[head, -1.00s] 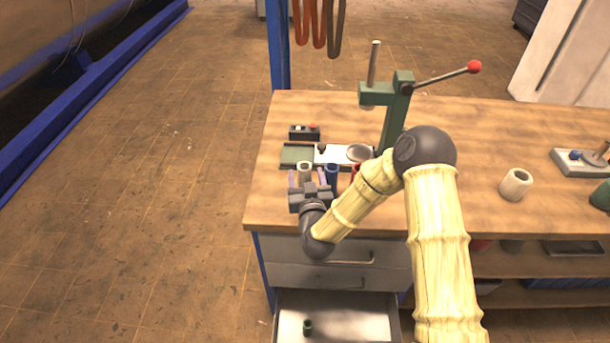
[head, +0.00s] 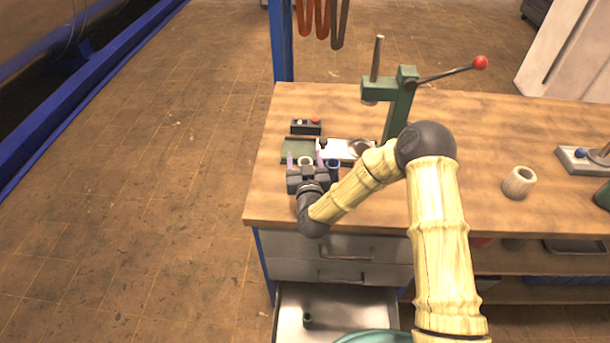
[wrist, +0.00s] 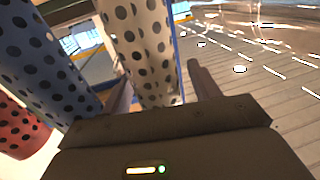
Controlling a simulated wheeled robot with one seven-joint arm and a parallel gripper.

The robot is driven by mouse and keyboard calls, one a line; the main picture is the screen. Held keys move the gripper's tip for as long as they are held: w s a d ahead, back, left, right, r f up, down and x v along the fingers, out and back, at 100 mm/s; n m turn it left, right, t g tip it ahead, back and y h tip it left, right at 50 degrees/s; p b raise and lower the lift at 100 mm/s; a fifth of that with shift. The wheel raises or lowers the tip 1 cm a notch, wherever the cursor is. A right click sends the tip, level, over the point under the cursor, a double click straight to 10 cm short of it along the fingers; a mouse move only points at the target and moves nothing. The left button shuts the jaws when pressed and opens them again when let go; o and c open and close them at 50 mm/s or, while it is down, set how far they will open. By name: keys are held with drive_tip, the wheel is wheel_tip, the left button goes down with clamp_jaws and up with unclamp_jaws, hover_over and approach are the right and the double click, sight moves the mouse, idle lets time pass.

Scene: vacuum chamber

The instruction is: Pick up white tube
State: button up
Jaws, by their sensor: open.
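The white tube (head: 305,160) stands upright on the workbench, mostly hidden behind my gripper in the head view. In the wrist view the white tube (wrist: 143,45) is pale with dark dots and stands between my two fingers. My gripper (head: 306,163) is open around it, with one finger on either side; in the wrist view the fingers (wrist: 163,88) show no clear grip on it. The blue tube (head: 333,168) stands just right of my gripper. It is at the left in the wrist view (wrist: 42,60).
A red dotted tube (wrist: 22,127) is at the wrist view's left edge. A black box (head: 306,127) and green press (head: 398,105) stand behind. A beige cup (head: 519,183) is to the right. An open drawer (head: 345,305) juts out below the bench (head: 450,210).

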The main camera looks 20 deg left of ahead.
drive_tip(key=c, duration=1.1)
drive_tip(key=shift+o, duration=0.2)
wheel_tip(320, 180, up, 10)
drive_tip(key=shift+b, duration=0.5)
